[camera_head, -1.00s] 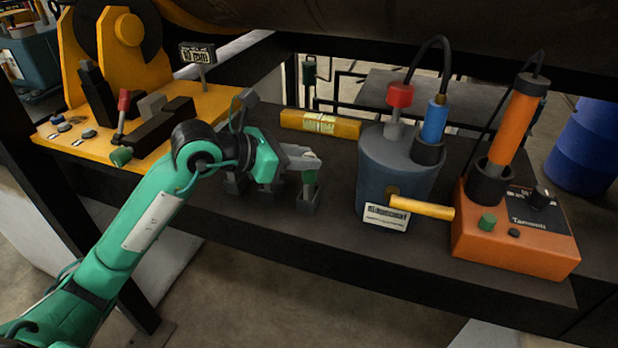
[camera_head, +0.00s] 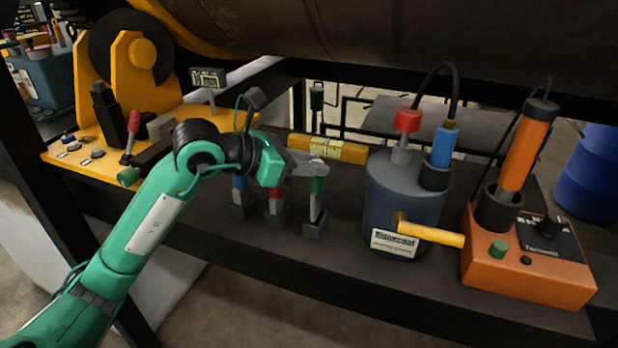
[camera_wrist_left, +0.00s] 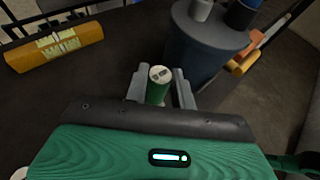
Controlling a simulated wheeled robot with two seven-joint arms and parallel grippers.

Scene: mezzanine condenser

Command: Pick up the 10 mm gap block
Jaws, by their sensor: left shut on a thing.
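My left gripper (camera_head: 314,170) is shut on the green handle of a small gap block (camera_head: 315,215). The block is upright, with a grey stem and dark foot at bench height; I cannot tell if it touches the bench. In the left wrist view the round pale top of the green-handled block (camera_wrist_left: 159,73) shows between the fingers, its marking too small to read. A red-handled block (camera_head: 276,206) and a blue-handled block (camera_head: 240,196) stand to its left, partly behind my wrist. A sign that seems to read 10 mm (camera_head: 208,78) stands at the yellow fixture.
A grey-blue pot (camera_head: 400,195) with a yellow side handle (camera_head: 432,234) stands right of the gripper. An orange box (camera_head: 525,270) is farther right. A yellow bar (camera_head: 338,150) lies behind. The yellow fixture (camera_head: 75,158) is at left. Bare bench lies in front.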

